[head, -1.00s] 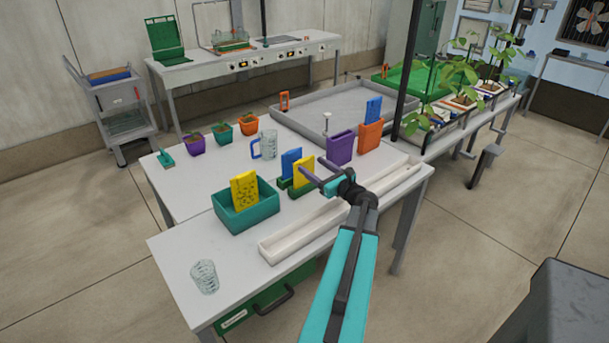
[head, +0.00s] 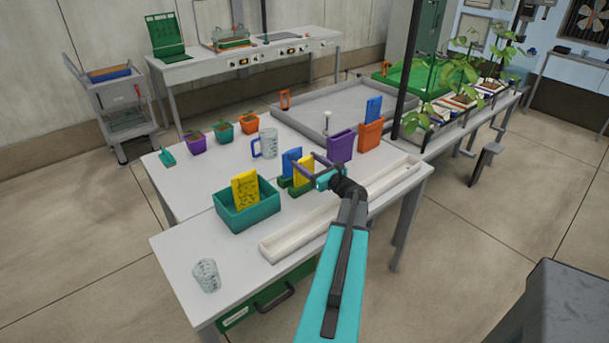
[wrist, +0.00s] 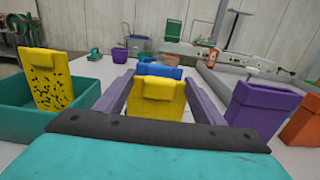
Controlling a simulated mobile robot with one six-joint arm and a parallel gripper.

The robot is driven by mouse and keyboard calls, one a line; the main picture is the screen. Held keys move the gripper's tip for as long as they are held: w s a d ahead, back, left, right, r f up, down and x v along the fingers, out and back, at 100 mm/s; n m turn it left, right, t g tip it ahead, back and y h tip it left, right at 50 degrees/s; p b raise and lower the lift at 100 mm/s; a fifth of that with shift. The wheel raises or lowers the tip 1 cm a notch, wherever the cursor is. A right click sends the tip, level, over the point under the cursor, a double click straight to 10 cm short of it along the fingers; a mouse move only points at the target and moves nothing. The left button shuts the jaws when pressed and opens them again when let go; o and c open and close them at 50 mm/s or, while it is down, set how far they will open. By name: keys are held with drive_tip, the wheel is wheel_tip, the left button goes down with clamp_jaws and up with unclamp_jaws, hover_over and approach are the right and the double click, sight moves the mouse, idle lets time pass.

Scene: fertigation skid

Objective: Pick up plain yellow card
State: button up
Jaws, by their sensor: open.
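The plain yellow card (head: 303,174) stands upright by a green holder (head: 284,183) on the white table, just in front of a blue card (head: 291,160). In the wrist view the plain yellow card (wrist: 158,106) is centred between the two purple fingers of my gripper (wrist: 160,78), which are open with a gap visible on each side. In the head view my gripper (head: 304,158) is at the card and partly covers it. The card's lower part is hidden in the wrist view. A speckled yellow card (head: 245,189) stands in a teal bin (head: 250,217).
A purple container (head: 340,146) and an orange one (head: 370,135) stand right of my gripper. A long white trough (head: 300,236) lies in front. A clear jug (head: 267,145) and small pots stand behind. A glass beaker (head: 206,276) is at the front left.

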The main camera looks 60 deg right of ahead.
drive_tip(key=c, duration=1.4)
drive_tip(key=shift+r, duration=0.2)
wheel_tip(320, 180, up, 10)
drive_tip(key=b, duration=0.2)
drive_tip(key=shift+f, duration=0.2)
